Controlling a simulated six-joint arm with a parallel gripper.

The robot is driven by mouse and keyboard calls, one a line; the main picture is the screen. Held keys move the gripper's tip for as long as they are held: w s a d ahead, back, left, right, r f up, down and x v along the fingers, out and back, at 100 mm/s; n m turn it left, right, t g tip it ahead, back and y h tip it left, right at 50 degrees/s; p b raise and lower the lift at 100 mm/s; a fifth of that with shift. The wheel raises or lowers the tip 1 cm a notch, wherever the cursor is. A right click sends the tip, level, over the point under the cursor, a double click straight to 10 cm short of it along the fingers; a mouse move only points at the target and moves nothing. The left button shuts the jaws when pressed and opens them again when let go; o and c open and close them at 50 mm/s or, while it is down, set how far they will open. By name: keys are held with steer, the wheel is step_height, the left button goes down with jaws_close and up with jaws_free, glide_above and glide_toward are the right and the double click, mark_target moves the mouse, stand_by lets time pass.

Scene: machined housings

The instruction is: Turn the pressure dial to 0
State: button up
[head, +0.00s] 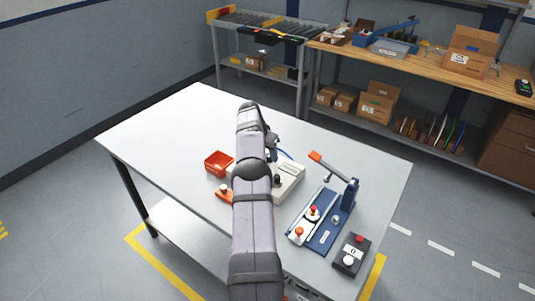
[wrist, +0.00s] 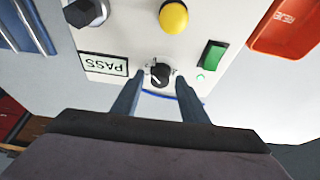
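A small black dial (wrist: 159,75) with a white pointer mark sits on the white panel of a test box (wrist: 130,42). Its scale and any numbers are too small to read. My gripper (wrist: 160,78) is open, with one finger to each side of the dial and its tips close to the panel. I see gaps between fingers and dial, but cannot tell the remaining depth. In the head view the white box (head: 290,183) stands mid-table, partly behind my arm; the dial and fingertips are hidden there.
The panel also has a PASS label (wrist: 105,65), a yellow button (wrist: 174,17), a green rocker switch (wrist: 212,54) and a larger black knob (wrist: 85,12). An orange-red bin (head: 219,163), a blue fixture (head: 325,217) and a dark button box (head: 351,255) stand around it. The table's far left is clear.

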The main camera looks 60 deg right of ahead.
steer(key=shift+r, duration=0.15)
steer(key=b+v, duration=0.3)
steer(key=v, duration=0.4)
stand_by(0.6)
steer(key=shift+a, duration=0.1)
steer(key=s+d+r+p, duration=0.1)
steer(key=s+r+p, duration=0.3)
steer(key=s+r, duration=0.1)
steer(key=w+f+n, duration=0.1)
steer(key=w+f+n+t, duration=0.1)
steer(key=f+n, duration=0.1)
steer(key=w+f+n+t, duration=0.1)
steer(key=f+n, duration=0.1)
steer(key=shift+w+a, duration=0.2)
steer(key=shift+a, duration=0.1)
